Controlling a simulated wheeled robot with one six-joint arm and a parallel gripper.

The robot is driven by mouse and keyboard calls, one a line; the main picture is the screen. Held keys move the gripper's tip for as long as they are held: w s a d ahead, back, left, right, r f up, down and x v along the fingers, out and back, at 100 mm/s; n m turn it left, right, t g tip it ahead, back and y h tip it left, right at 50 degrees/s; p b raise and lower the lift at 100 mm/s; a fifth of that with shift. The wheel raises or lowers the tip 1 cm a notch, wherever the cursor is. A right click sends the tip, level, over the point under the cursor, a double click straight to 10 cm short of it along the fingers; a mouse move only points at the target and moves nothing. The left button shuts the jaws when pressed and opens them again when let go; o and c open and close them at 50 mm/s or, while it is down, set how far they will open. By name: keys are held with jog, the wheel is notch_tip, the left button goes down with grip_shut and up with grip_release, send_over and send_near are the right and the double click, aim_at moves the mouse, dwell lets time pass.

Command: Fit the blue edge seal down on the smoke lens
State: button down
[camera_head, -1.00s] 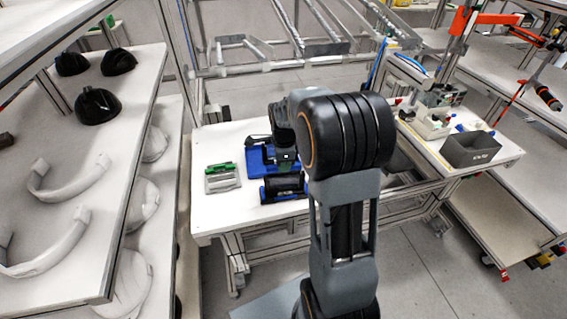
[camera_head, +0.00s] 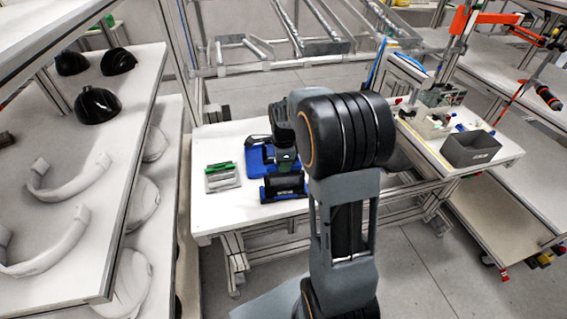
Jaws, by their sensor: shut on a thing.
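My gripper (camera_head: 286,166) is at the end of my arm over the white table, just behind a dark, curved smoke lens (camera_head: 284,184). Its fingers are small and mostly hidden by my wrist. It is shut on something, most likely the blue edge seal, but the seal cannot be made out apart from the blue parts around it. The lens rests in a blue stand (camera_head: 266,195) at the table's front. Whether the held part touches the lens cannot be told.
A blue fixture (camera_head: 257,166) with a black part stands behind the lens stand. A grey tray with a green piece (camera_head: 221,177) lies to the left. The table's left front (camera_head: 225,215) is clear. A dark grey bin (camera_head: 470,149) stands on the right bench.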

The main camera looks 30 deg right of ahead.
jog(key=shift+f+b, duration=0.8)
jog(key=shift+f, duration=0.4)
jog(key=c, duration=1)
grip_release()
jog(key=shift+c, duration=0.2)
jog(key=shift+r, duration=0.2)
notch_tip(320, 180, up, 14)
jog(key=shift+f, duration=0.2)
